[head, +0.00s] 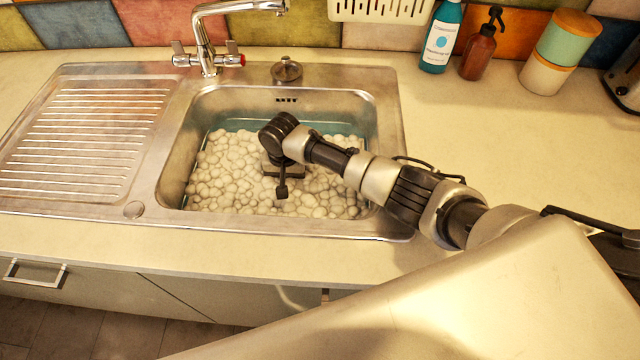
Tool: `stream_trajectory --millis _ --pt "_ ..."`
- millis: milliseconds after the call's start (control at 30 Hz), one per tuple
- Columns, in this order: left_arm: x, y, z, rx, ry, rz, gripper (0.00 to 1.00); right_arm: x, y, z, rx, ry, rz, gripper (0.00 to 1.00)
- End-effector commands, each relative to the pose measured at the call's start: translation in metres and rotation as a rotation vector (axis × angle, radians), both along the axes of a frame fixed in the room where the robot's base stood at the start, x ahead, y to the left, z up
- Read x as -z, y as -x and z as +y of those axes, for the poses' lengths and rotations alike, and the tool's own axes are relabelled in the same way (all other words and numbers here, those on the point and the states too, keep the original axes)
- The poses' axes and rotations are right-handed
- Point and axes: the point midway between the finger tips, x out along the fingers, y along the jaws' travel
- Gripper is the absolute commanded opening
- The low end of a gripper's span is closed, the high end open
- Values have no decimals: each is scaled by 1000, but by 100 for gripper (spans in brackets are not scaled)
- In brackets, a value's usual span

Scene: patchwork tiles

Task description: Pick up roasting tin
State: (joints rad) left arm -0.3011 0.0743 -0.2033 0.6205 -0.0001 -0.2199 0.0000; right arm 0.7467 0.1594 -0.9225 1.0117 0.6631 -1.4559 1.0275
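No roasting tin shows in the head view. The steel sink basin (392,125) holds water covered by a thick layer of pale foam (225,170), which hides whatever lies beneath. My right arm reaches in from the right across the basin. My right gripper (282,190) points down at the foam near the middle of the basin. Its dark tip is visible against the foam, but its finger opening is not clear. I cannot tell whether it touches the foam. My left gripper is not in view.
A chrome tap (207,45) stands behind the basin beside a plug (287,70). The ribbed drainer (90,130) at left is empty. A blue bottle (441,38), brown pump bottle (480,50) and canister (560,50) stand at the back right.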

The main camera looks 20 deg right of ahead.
Motion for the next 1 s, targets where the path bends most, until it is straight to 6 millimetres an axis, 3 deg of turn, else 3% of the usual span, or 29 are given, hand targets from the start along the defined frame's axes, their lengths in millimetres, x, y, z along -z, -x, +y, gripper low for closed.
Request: stream_trajectory --millis 233,467,1000 --pt "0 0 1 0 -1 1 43 2 0 0 -1 0 0 36" --pt "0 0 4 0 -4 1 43 2 0 0 0 0 0 1" --pt "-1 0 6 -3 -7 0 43 -7 -1 1 -1 -5 -4 0"
